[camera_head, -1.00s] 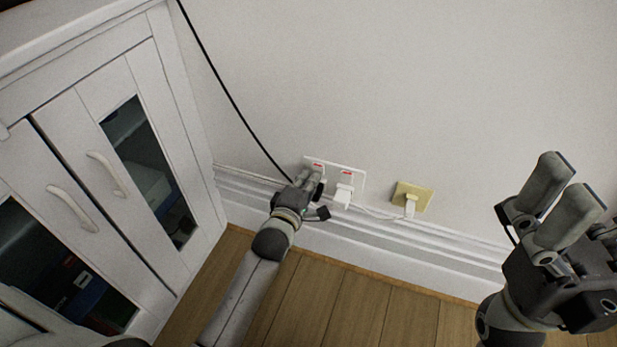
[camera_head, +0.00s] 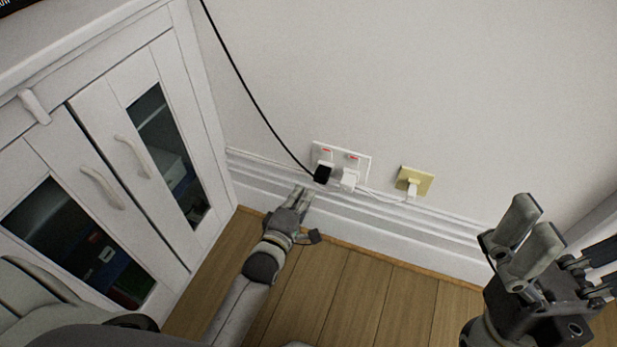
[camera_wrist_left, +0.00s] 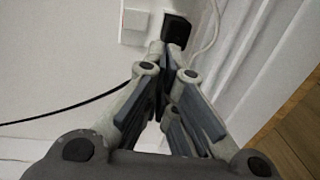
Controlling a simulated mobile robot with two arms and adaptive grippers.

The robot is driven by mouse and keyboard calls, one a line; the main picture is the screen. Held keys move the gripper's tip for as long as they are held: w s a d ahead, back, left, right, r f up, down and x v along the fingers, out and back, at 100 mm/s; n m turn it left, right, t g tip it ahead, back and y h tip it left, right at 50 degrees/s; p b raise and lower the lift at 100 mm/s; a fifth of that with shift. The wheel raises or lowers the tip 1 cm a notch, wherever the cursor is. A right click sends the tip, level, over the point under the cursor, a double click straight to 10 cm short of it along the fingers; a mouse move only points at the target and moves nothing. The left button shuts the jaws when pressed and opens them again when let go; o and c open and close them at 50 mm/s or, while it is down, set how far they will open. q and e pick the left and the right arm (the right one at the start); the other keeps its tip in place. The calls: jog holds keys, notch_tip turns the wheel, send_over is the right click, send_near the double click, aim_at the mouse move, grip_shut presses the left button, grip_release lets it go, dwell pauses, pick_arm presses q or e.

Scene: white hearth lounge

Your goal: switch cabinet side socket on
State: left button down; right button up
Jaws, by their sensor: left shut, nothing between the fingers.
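The white double wall socket (camera_head: 341,155) sits low on the wall, right of the white cabinet (camera_head: 150,150). Its left, cabinet-side switch (camera_head: 327,151) and its right switch (camera_head: 353,157) both show a red mark. A black plug (camera_head: 323,173) with a black cable is in the left outlet. A white plug (camera_head: 349,179) is in the right one. My left gripper (camera_head: 304,192) is shut and empty, below and left of the black plug. In the left wrist view, the fingertips (camera_wrist_left: 167,52) appear just in front of the black plug (camera_wrist_left: 177,29). My right gripper (camera_head: 566,243) is open, at the right.
A yellowish single socket (camera_head: 414,182) with a white plug is further right. The black cable (camera_head: 258,100) runs up the wall. A white skirting board (camera_head: 380,230) borders the wooden floor (camera_head: 340,290).

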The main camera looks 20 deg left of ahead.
pick_arm(q)
jog(key=shift+s+f+p, duration=0.15)
jog(key=shift+s+p, duration=0.2)
jog(key=shift+s, duration=1.25)
